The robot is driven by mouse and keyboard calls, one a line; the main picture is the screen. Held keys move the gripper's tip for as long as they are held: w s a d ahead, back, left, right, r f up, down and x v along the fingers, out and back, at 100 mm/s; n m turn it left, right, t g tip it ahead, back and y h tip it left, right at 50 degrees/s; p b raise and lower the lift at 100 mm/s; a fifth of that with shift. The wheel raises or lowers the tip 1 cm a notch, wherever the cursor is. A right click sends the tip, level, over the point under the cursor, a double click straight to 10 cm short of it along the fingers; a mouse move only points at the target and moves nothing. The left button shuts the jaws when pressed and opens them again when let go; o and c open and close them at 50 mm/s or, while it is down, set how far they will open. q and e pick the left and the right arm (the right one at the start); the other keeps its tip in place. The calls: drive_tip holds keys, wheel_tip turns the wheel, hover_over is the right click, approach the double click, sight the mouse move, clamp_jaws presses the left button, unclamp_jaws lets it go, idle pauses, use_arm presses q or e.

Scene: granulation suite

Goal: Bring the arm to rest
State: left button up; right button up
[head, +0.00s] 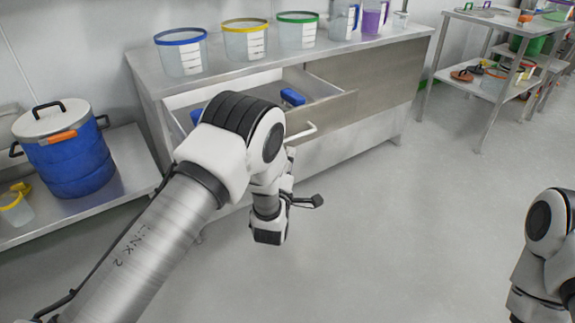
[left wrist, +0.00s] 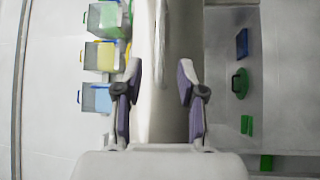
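My left arm (head: 150,240) reaches in from the left, bent at a large white and black joint in front of the counter. My left gripper (head: 290,215) hangs below that joint, in front of the open drawer. My right arm (head: 545,245) shows only in part at the right edge. My right gripper is out of the picture.
A steel counter (head: 398,36) has an open drawer (head: 335,100) with a handle (head: 300,133), close to my left arm; a blue item (head: 292,97) lies inside. A blue drum (head: 70,160) is at left. The floor (head: 400,230) is clear.

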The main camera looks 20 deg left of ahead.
use_arm(q)
drive_tip(key=shift+s+d+f, duration=0.1)
drive_tip(key=shift+s+f, duration=0.05)
drive_tip(key=shift+s, duration=0.85)
drive_tip(key=shift+f, duration=0.1)
drive_tip(key=s+a+f+m+g, duration=0.2)
drive_tip(key=s+a+f+g, duration=0.15)
drive_tip(key=s+f, duration=0.6)
drive_tip(key=s+a+f+m+g, duration=0.25)
drive_tip(key=s+f+g, duration=0.25)
drive_tip(key=s+f, duration=0.4)
drive_tip(key=s+f+m+g+h, duration=0.1)
drive_tip(key=s+f+m+g, duration=0.2)
drive_tip(key=s+f+g, duration=0.5)
drive_tip(key=s+d+r+m+g+h, duration=0.1)
drive_tip(key=s+d+m+g+h, duration=0.15)
drive_tip(key=s+m, duration=1.05)
drive_tip(key=s+r+n+y+p, duration=0.1)
drive_tip(key=s+r+n+p, duration=0.2)
drive_tip(key=r+p, duration=1.8)
drive_tip(key=shift+a+r+p, duration=0.4)
drive_tip(key=shift+r, duration=0.1)
